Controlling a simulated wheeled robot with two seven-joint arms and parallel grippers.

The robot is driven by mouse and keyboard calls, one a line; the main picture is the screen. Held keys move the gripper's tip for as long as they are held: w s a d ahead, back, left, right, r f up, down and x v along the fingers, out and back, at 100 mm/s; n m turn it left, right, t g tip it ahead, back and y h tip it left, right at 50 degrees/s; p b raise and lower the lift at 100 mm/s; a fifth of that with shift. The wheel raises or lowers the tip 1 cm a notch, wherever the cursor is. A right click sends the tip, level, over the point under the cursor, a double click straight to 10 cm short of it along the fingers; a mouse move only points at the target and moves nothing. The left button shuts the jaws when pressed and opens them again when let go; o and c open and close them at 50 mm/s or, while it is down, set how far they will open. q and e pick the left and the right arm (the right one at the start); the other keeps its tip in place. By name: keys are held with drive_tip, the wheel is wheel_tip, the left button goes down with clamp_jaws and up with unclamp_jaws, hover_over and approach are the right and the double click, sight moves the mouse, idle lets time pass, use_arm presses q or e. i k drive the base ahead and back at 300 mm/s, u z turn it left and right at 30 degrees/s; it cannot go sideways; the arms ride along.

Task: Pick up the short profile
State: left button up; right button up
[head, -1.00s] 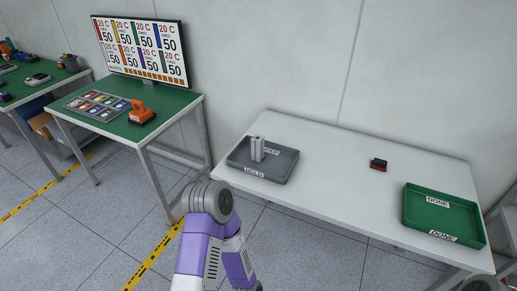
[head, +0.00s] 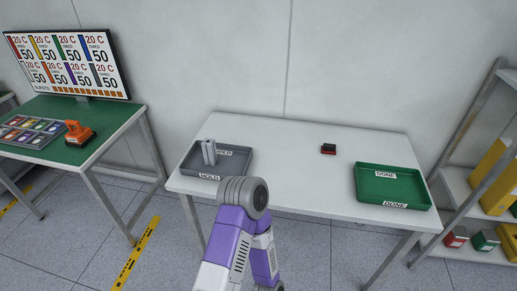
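A light grey metal profile (head: 209,152) stands upright in the grey HOLD tray (head: 238,168) at the left end of the white table. It looks like a short piece, possibly two pieces side by side; I cannot tell which. One of my arms, purple and white with a grey joint, rises from the bottom of the head view in front of the table. Its joint is close to the tray's front right corner in the picture. Neither of my grippers shows.
A small black and red block (head: 328,149) sits between the trays. A green workbench (head: 110,118) with a monitor (head: 68,65) stands left, a shelf (head: 463,187) right.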

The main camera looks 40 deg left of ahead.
sight(208, 145)
drive_tip(key=z, duration=1.95)
drive_tip(key=k, duration=2.3)
drive_tip(key=u, duration=2)
